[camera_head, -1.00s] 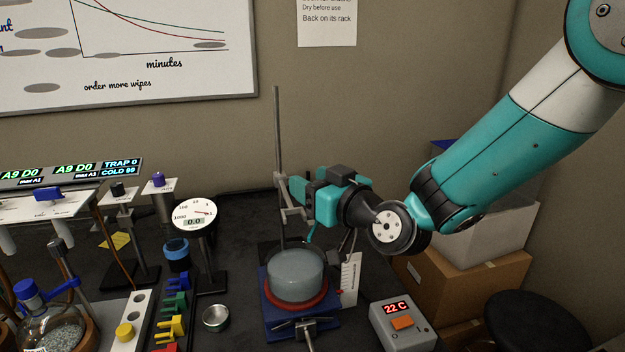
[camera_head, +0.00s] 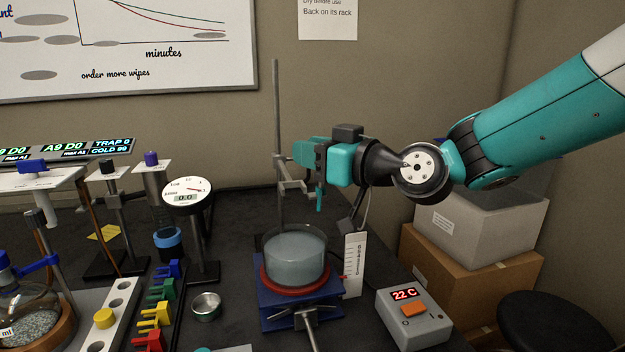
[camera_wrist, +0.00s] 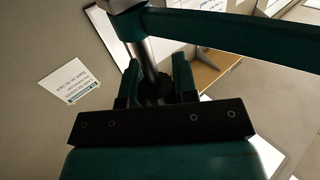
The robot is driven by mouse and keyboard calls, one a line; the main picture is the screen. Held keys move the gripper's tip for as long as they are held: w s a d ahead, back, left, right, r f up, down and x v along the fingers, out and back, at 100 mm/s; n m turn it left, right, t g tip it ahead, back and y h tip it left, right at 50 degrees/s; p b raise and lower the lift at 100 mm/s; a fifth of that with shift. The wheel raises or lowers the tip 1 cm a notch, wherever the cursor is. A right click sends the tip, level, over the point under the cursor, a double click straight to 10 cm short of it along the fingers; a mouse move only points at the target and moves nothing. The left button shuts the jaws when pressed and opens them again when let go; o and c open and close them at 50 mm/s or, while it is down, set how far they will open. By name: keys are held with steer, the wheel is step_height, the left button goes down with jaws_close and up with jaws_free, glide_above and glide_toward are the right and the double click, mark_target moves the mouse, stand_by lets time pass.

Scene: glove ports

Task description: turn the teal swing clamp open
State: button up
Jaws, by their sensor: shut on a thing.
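My gripper (camera_head: 308,153) is level with the upright metal rod (camera_head: 277,120), above and behind the beaker. In the wrist view its two fingers (camera_wrist: 155,85) are shut around a dark-ended metal shaft. That shaft joins the teal swing clamp (camera_wrist: 235,27), whose long arm runs across the top of that view to the right edge. In the head view a small teal piece (camera_head: 319,199) hangs below the gripper; I cannot tell whether it is part of the clamp. My gripper hides most of the clamp there.
A beaker (camera_head: 295,258) of grey liquid stands on a blue jack (camera_head: 300,308) just below. A thermometer box (camera_head: 413,316), a white scale card (camera_head: 354,265) and a dial gauge (camera_head: 189,196) stand near. Cardboard boxes (camera_head: 470,280) are at the right.

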steer(key=shift+s+n+g+y+b, duration=0.1)
steer(key=shift+n+g+y+b, duration=0.7)
steer(key=shift+g+b, duration=0.5)
steer(key=o, duration=0.9)
steer(key=shift+b+v, duration=2.3)
steer(key=shift+v, duration=6.4)
steer(key=shift+s, duration=0.15)
